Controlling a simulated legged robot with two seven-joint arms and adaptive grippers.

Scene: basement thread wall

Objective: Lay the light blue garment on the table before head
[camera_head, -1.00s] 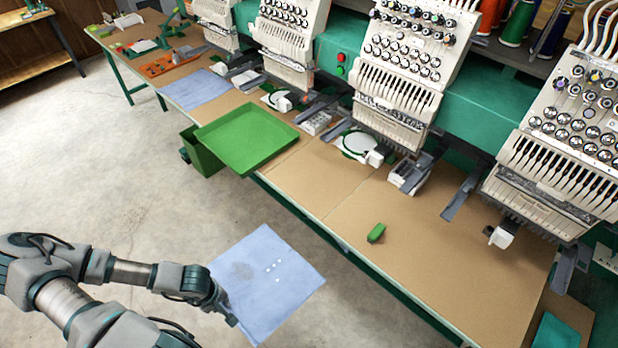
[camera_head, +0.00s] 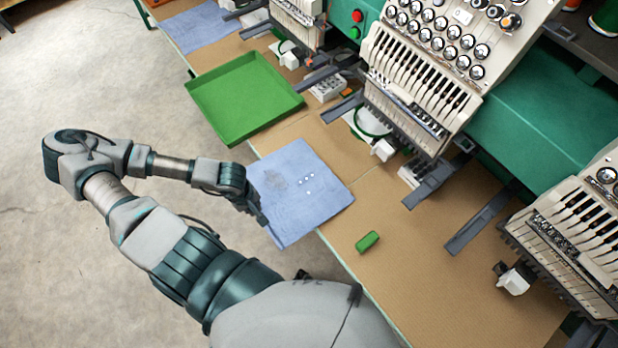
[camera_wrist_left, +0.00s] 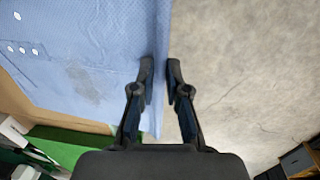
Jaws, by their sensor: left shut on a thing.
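The light blue garment (camera_head: 305,190) is a flat square with a few small white dots and a faint grey patch. My left gripper (camera_head: 262,217) is shut on its left edge. In the left wrist view the garment (camera_wrist_left: 75,50) runs between the fingers (camera_wrist_left: 160,68) along its edge. It overlaps the front edge of the brown table (camera_head: 440,270); I cannot tell whether it touches the top. The embroidery head (camera_head: 420,85) with its needle bars stands behind and to the right of it. My right gripper is not in view.
A green tray (camera_head: 245,98) lies left of the garment. A small green block (camera_head: 367,242) sits on the table to its right. Another blue cloth (camera_head: 200,28) lies farther back. Grey arms (camera_head: 480,217) jut from the machines. The tabletop around the green block is clear.

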